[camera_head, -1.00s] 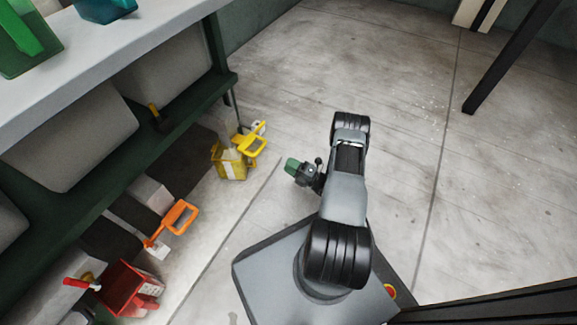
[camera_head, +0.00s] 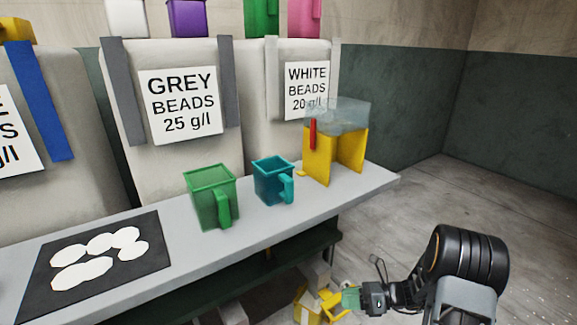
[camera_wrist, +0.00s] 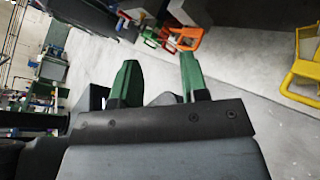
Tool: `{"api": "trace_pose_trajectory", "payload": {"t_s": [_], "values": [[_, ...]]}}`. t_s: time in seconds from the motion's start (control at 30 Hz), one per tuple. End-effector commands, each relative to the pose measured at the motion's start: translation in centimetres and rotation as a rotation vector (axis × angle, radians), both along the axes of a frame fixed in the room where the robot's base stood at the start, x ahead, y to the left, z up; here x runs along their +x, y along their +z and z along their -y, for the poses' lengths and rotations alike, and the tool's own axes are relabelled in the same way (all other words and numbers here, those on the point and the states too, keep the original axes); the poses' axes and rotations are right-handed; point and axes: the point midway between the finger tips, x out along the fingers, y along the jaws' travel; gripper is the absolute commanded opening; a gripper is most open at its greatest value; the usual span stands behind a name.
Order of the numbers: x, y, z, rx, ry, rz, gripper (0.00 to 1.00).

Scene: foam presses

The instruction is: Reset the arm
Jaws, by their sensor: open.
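My gripper (camera_head: 352,299) is at the lower right of the head view, low in front of the bench's right end, with my arm folded beside it. In the wrist view its two green fingers (camera_wrist: 158,80) stand apart with nothing between them. Beyond the fingers, an orange handle (camera_wrist: 187,38) and a yellow handle (camera_wrist: 304,70) show near the floor. In the head view a yellow container (camera_head: 308,308) is partly behind my gripper.
A bench (camera_head: 376,180) carries a green jug (camera_head: 209,190), a teal jug (camera_head: 268,180), a yellow stand with a clear hopper (camera_head: 320,155) and a black mat (camera_head: 125,275) with white pieces. Bead bins (camera_head: 185,165) stand behind. Open floor (camera_head: 430,190) lies to the right.

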Motion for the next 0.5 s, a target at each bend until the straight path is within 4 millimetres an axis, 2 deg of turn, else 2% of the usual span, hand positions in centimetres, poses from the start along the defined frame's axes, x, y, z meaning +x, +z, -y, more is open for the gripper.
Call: {"api": "trace_pose_trajectory", "payload": {"t_s": [0.03,0.1,0.3,0.5], "values": [[-0.9,5.7,-1.1,-0.092,0.103,0.100,0.41],[-2.6,10.1,-2.3,-0.220,0.257,0.243,0.41],[-7.4,21.7,-3.7,-0.554,0.713,0.678,0.41],[-11.1,31.6,-3.0,-0.840,1.172,1.096,0.41]]}}
